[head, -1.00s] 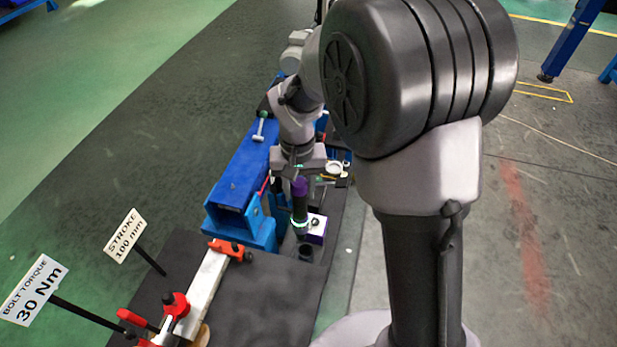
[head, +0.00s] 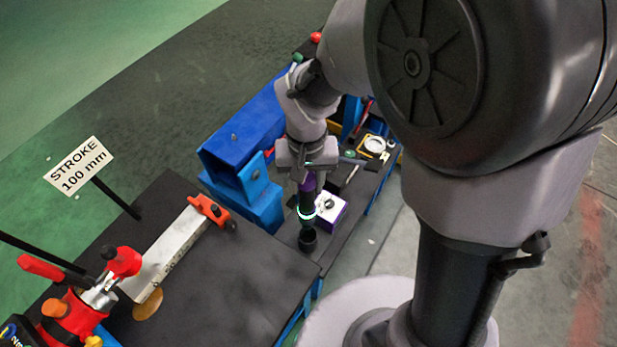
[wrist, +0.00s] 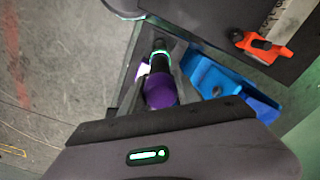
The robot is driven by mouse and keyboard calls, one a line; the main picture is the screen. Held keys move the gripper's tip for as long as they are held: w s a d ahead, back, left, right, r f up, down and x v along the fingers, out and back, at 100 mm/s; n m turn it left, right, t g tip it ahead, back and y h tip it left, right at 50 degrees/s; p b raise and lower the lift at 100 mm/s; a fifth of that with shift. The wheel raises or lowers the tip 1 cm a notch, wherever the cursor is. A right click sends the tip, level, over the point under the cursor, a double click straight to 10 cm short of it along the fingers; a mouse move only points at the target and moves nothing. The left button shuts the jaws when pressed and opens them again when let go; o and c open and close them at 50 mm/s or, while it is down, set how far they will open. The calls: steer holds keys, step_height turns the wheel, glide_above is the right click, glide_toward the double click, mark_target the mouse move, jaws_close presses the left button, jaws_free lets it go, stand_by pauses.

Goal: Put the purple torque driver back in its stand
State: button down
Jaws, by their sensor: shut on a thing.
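The purple torque driver (head: 308,184) hangs roughly upright from my gripper (head: 307,168), with its purple end up, a dark body and a glowing pale-green ring. My gripper is shut on its purple part; in the wrist view the purple handle (wrist: 160,92) lies between the two fingers. A small black cup (head: 307,240), which may be the stand, is on the dark bench just below the driver's lower end. I cannot tell whether the driver's tip touches the cup. A purple box with a white top (head: 331,208) sits close right of the driver.
A blue vise-like block (head: 238,160) stands close left of the driver. A dark plate (head: 235,285) with a metal bar (head: 170,250), red clamps (head: 122,262) and a "STROKE 100 mm" sign (head: 78,166) is nearer. A round gauge (head: 373,144) lies behind on the right.

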steer(key=shift+f, duration=0.1)
steer(key=b, duration=0.5)
glide_above(308, 214)
steer(key=w, duration=0.2)
step_height(308, 214, down, 6)
steer(key=shift+w+r, duration=0.15)
steer(key=shift+r, duration=0.1)
steer(key=shift+n+p, duration=0.3)
steer(key=shift+n, duration=0.8)
steer(key=shift+f, duration=0.2)
steer(key=shift+f+b, duration=3.85)
steer(key=shift+f, duration=0.7)
steer(key=c, duration=0.8)
jaws_free()
